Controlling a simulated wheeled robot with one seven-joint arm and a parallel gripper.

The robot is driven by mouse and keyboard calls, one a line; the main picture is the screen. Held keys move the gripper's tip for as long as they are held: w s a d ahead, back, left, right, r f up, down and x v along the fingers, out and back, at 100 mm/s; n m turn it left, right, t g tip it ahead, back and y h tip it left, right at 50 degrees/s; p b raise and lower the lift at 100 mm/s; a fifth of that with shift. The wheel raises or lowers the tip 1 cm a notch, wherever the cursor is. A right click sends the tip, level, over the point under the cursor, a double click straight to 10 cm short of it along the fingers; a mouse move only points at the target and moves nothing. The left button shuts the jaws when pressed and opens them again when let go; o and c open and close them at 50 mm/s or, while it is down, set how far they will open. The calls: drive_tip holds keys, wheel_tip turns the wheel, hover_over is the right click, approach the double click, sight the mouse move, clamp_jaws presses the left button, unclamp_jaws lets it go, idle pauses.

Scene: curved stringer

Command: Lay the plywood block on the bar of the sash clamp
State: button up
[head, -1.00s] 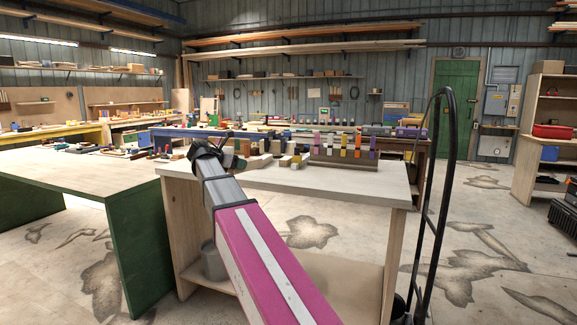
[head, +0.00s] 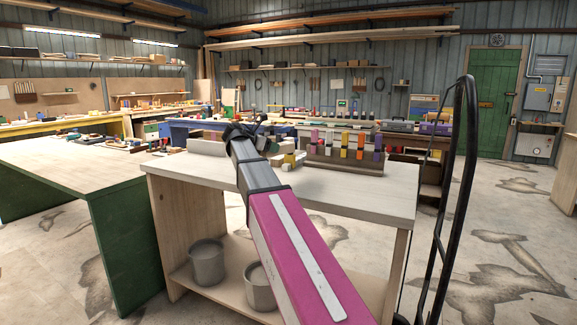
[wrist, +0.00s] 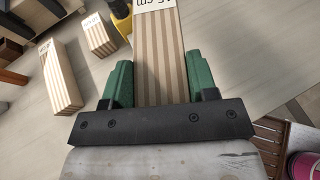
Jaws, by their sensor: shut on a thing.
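My gripper (wrist: 155,75) has green fingers on both sides of a striped plywood block (wrist: 160,50) and is shut on it. The block's layered edge faces the wrist camera, and a printed label shows at its far end. In the head view my gripper (head: 240,131) is small and dark, over the back of the pale bench; the block cannot be made out there. I cannot pick out the sash clamp with certainty in either view.
Two other striped blocks, one longer (wrist: 62,78) and one shorter (wrist: 97,35), lie left on the worktop. The pale bench (head: 340,195) carries a rack of coloured items (head: 342,158) at its back. A green-sided table (head: 125,230) stands left, a black trolley frame (head: 467,150) right.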

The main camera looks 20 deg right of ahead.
hover_over(291, 175)
wheel_tip(291, 175, down, 6)
drive_tip(key=shift+s+a+f, duration=0.1)
drive_tip(key=shift+f, duration=2.15)
drive_tip(key=shift+f, duration=0.1)
drive_tip(key=o, duration=0.7)
